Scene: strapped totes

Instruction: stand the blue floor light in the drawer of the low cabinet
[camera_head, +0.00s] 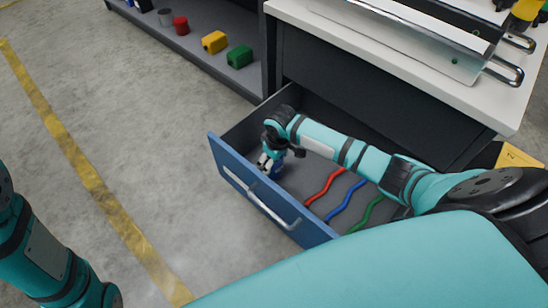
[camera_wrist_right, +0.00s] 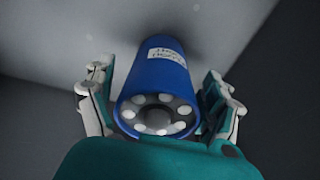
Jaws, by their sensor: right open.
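The blue floor light (camera_wrist_right: 155,75) is a blue cylinder with a white label on its side and several pale round lamps on the end facing the wrist camera. It appears to stand on the grey floor of the open drawer (camera_head: 254,203), near the drawer's front left corner. In the head view only a little blue of the light (camera_head: 278,166) shows beside my gripper. My right gripper (camera_head: 268,162) is inside the drawer, its open fingers (camera_wrist_right: 157,85) on either side of the light, with small gaps visible. My left gripper is out of view; only arm links show at left.
Red (camera_head: 325,187), blue (camera_head: 346,203) and green (camera_head: 366,213) wavy strips lie on the drawer floor to the right. The low cabinet (camera_head: 385,85) has a white top above the drawer. A shelf (camera_head: 200,50) with coloured blocks stands behind. The floor at left is clear.

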